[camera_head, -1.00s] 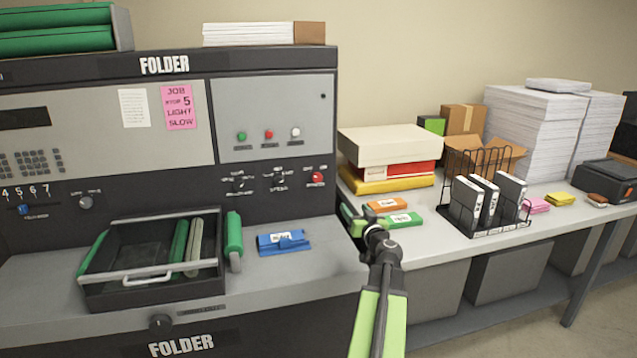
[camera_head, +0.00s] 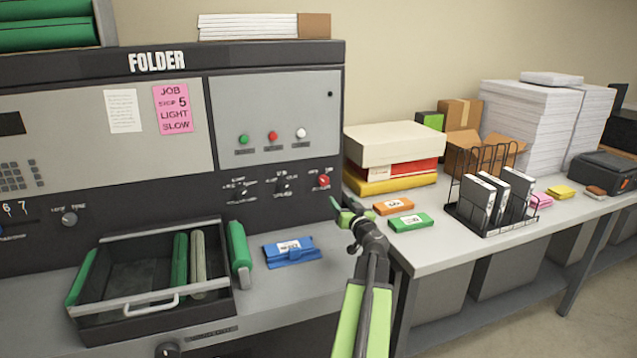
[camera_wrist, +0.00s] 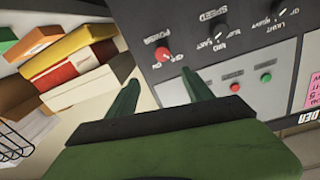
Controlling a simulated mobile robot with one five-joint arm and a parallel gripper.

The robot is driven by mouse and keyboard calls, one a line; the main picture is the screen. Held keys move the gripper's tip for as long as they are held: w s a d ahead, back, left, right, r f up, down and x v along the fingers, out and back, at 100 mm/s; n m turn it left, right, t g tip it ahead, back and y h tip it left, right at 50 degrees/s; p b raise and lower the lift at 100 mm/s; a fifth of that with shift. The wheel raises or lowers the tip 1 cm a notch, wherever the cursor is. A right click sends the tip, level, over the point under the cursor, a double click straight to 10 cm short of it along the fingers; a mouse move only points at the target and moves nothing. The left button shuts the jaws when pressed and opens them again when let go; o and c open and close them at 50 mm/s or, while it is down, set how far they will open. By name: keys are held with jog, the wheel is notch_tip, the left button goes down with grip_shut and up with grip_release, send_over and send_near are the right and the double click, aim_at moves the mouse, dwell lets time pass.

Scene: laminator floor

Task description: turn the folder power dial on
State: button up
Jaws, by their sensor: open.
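The folder (camera_head: 157,62) is a grey and black machine on the left in the head view. Its power dial (camera_head: 323,181) is a red knob at the right end of the lower row of controls. The dial also shows in the wrist view (camera_wrist: 163,53), beside an upside-down POWER label. Its pointer setting is too small to read. My gripper (camera_head: 343,208) is open and empty, just below and right of the dial in the head view. In the wrist view its two green fingers (camera_wrist: 160,78) point toward the panel, with the dial beyond the gap and apart from them.
Dark selector knobs (camera_head: 284,187) sit left of the dial, below green, red and white buttons (camera_head: 272,137). Stacked boxes (camera_head: 395,143) stand right of the folder, behind orange and green packs (camera_head: 411,222). A blue pack (camera_head: 291,251) lies below the panel.

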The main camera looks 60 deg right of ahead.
aim_at(325, 182)
jog(key=x, duration=1.7)
jog(key=shift+w+a+f, duration=0.1)
jog(key=shift+w+a, duration=0.2)
jog(key=shift+w, duration=0.1)
grip_shut()
